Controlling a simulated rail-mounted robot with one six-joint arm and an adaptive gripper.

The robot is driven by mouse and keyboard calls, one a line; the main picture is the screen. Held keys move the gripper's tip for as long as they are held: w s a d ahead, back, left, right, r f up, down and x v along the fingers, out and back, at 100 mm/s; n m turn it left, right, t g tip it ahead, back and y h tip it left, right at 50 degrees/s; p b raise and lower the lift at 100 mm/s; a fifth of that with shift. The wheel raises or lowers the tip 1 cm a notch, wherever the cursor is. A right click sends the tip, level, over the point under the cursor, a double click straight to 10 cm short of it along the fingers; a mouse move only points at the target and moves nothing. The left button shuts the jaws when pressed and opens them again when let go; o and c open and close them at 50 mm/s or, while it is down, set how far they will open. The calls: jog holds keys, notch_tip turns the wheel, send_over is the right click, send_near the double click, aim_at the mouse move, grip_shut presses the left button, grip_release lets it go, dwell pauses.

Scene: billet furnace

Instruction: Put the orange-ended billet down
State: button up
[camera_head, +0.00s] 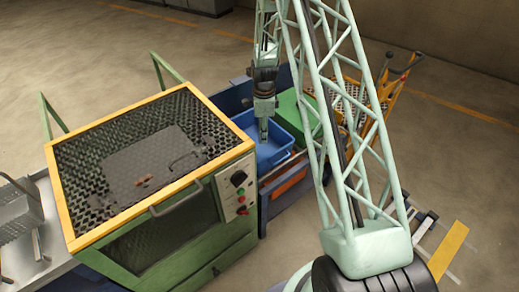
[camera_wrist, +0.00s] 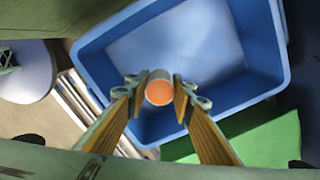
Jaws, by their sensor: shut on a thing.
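The orange-ended billet (camera_wrist: 159,91) is a short cylinder with an orange end face, seen in the middle of the wrist view. My gripper (camera_wrist: 160,95) is shut on it, one yellow finger on each side. Both are over a blue tray (camera_wrist: 262,92), whose floor lies beyond the billet and looks empty where it shows. In the head view my gripper (camera_head: 264,132) points down at the blue tray (camera_head: 277,158). The billet cannot be made out there. I cannot tell whether the billet touches the tray floor.
A green furnace with a yellow-edged mesh top (camera_head: 150,150) stands left of the tray. A green box (camera_head: 296,112) adjoins the tray on the right, and a yellow rack with levers (camera_head: 395,80) stands farther right. A metal bench (camera_head: 45,235) is at far left.

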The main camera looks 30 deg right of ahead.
jog(key=b, duration=0.1)
send_over(263, 154)
jog(key=shift+w+f, duration=0.15)
jog(key=shift+f, duration=2.75)
jog(key=shift+f, duration=0.1)
jog(key=shift+f+b, duration=0.45)
jog(key=shift+f, duration=1.35)
jog(key=shift+f, duration=0.1)
jog(key=o, duration=1.2)
jog(key=shift+c, duration=0.2)
notch_tip(263, 154, up, 12)
jog(key=shift+r+p, duration=0.15)
jog(key=shift+p, duration=1.1)
